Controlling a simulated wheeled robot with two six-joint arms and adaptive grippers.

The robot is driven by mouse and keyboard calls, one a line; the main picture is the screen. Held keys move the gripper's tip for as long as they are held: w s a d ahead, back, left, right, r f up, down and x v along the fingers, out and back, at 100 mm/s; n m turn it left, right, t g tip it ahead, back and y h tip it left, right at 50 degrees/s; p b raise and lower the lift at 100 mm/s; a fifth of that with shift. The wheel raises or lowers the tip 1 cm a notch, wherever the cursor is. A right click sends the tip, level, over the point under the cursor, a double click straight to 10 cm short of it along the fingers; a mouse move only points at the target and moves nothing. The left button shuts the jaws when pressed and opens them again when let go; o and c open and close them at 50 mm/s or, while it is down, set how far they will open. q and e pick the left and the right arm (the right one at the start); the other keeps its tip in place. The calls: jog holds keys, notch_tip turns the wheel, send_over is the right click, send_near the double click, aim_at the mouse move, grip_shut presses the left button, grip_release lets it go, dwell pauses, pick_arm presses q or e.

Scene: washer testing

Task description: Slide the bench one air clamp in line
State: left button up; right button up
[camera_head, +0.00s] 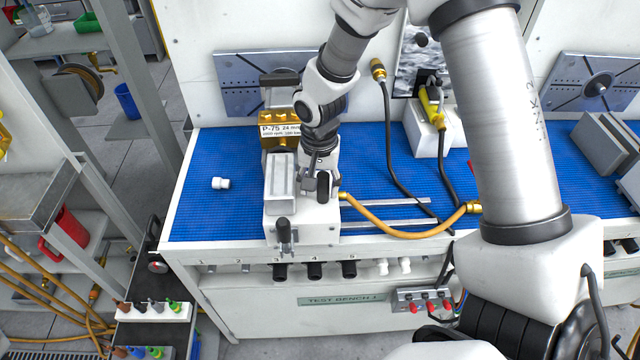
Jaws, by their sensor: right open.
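The bench one air clamp (315,232) is a white block with a grey upright part and a black-handled lever at its front. It stands on the blue mat of the test bench, at the left ends of two metal rails (392,223). A brass pump (280,127) labelled P-75 stands just behind it. My right gripper (317,188) points down at the right side of the clamp, beside the grey upright part. It is open; its fingers are close to the clamp, and I cannot tell whether they touch it. My left gripper is not in view.
An orange hose (400,233) runs from the clamp's right side to a brass fitting. A white fitting (221,183) lies on the mat at left. A yellow-handled tool (432,108) sits in a white holder at right. My arm hides part of the bench.

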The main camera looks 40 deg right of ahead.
jog(key=shift+r, duration=0.4)
notch_tip(320, 180, up, 11)
jog(key=shift+r, duration=0.1)
